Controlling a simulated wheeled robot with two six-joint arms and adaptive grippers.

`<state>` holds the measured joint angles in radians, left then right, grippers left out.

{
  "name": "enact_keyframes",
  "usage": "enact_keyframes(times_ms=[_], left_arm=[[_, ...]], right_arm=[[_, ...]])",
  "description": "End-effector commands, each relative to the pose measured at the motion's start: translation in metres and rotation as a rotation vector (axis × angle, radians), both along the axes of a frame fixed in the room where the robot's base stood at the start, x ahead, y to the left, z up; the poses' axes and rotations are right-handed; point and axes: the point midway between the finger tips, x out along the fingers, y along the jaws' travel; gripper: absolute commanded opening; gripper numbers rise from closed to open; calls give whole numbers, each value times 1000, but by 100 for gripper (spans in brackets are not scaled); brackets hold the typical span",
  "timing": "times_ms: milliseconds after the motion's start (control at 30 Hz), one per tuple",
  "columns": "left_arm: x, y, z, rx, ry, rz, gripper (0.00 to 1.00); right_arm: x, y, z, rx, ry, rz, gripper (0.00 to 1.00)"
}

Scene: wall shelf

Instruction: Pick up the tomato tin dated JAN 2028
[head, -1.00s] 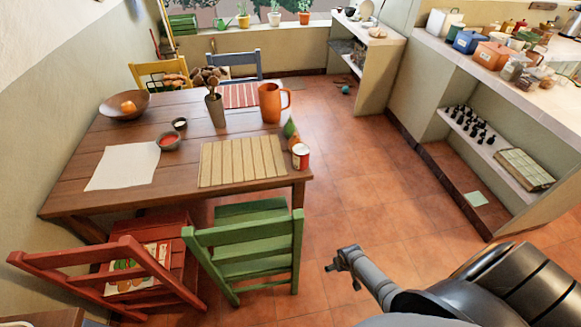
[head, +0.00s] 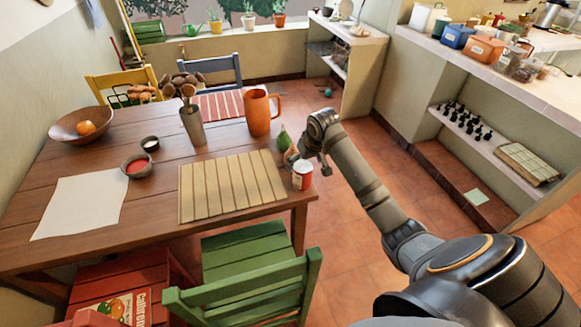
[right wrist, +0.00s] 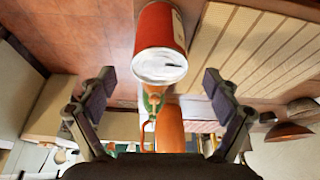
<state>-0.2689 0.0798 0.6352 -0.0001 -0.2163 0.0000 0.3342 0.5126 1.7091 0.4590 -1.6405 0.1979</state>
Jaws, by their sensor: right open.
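The tin (head: 302,177), with a red and white label, stands upright on the wooden table's (head: 160,238) front right corner, beside the slatted mat (head: 232,185). Its date is not readable in these views. My right gripper (head: 309,163) is open and empty, just behind and above the tin in the head view. In the right wrist view the red tin (right wrist: 160,28) shows its pale end, just beyond the gap between the spread fingertips (right wrist: 160,80). The fingers do not appear to touch it. My left gripper is not in view.
A metal cup (head: 193,127) and small bowls (head: 136,166) are farther left. A green chair (head: 245,275) stands in front.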

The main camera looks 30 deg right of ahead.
Motion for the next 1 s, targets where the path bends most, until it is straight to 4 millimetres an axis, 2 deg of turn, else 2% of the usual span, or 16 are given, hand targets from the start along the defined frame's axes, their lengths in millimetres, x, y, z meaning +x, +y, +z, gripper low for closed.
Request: enact_keyframes(times_ms=[67, 100, 167, 300, 400, 467, 633, 700, 767, 900, 1000], left_arm=[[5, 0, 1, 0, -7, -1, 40], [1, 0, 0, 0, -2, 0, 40], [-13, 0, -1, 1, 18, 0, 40], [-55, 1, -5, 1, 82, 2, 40], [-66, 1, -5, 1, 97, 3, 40], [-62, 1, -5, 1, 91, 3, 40], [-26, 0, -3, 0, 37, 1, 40], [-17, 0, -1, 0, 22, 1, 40], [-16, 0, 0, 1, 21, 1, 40], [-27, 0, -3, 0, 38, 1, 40], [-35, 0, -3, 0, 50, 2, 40]], right_arm=[[0, 0, 1, -1, 0, 1, 90], [0, 0, 0, 0, 1, 1, 90], [2, 0, -5, 2, 2, -1, 90], [11, -1, -29, 2, 3, -1, 90], [17, -2, -42, 2, 1, -1, 90], [19, -3, -46, 0, 0, -1, 90], [21, -3, -51, -1, 0, 0, 90], [25, -2, -60, 3, 3, 0, 90], [30, -2, -70, 2, 2, -1, 90], [39, -4, -90, 1, 1, -1, 90], [41, -4, -96, -1, -1, 1, 90]])
